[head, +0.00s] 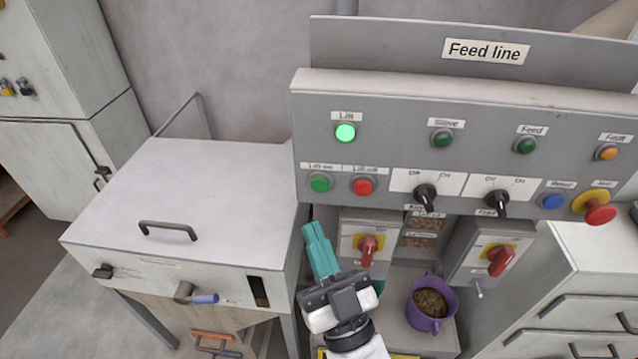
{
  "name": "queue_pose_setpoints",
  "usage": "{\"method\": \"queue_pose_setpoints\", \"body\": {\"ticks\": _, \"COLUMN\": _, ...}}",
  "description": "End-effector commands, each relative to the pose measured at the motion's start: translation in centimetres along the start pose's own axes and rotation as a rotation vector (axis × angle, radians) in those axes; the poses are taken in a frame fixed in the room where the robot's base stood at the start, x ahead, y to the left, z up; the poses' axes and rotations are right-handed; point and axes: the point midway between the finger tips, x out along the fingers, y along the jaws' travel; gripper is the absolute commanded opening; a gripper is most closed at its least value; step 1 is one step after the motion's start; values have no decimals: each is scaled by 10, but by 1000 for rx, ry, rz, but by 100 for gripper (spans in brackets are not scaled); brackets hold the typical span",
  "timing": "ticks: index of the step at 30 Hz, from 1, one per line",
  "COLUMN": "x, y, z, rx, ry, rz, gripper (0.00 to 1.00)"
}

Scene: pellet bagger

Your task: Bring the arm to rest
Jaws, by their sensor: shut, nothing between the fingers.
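My gripper (318,245) is in the lower middle of the head view, with teal fingers pointing up and slightly left. The fingers are together and hold nothing. It is in front of the lower left part of the feed line panel (470,105), between the white-topped bin and a red-handled switch (368,248). I cannot tell whether it touches anything. My white wrist shows below it at the bottom edge.
The white-topped bin (190,190) with a dark handle stands at left. A purple mug of pellets (432,305) sits on a low shelf at right of my gripper. A second red-handled switch (500,260) and a drawer cabinet (590,300) are further right. The Lift lamp (346,133) glows green.

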Motion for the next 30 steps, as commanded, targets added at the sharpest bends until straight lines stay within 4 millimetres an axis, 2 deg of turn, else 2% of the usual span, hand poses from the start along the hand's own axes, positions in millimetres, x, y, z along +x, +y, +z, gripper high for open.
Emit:
{"method": "queue_pose_setpoints", "body": {"ticks": 8, "x": -1, "y": 3, "z": 4, "rx": -3, "ry": -24, "rz": 0, "gripper": 0}}
{"method": "queue_pose_setpoints", "body": {"ticks": 11, "x": -8, "y": 12, "z": 17, "rx": -11, "ry": -109, "rz": 0, "gripper": 0}}
{"method": "queue_pose_setpoints", "body": {"ticks": 14, "x": -24, "y": 30, "z": 41, "rx": -22, "ry": -269, "rz": 6, "gripper": 0}}
{"method": "queue_pose_setpoints", "body": {"ticks": 17, "x": -50, "y": 53, "z": 68, "rx": -28, "ry": -467, "rz": 25, "gripper": 0}}
{"method": "queue_pose_setpoints", "body": {"ticks": 22, "x": -115, "y": 93, "z": 103, "rx": -16, "ry": -811, "rz": 88, "gripper": 0}}
{"method": "queue_pose_setpoints", "body": {"ticks": 26, "x": -178, "y": 120, "z": 116, "rx": 11, "ry": -1073, "rz": 161, "gripper": 0}}
{"method": "queue_pose_setpoints", "body": {"ticks": 30, "x": -254, "y": 143, "z": 114, "rx": 59, "ry": -1354, "rz": 265, "gripper": 0}}
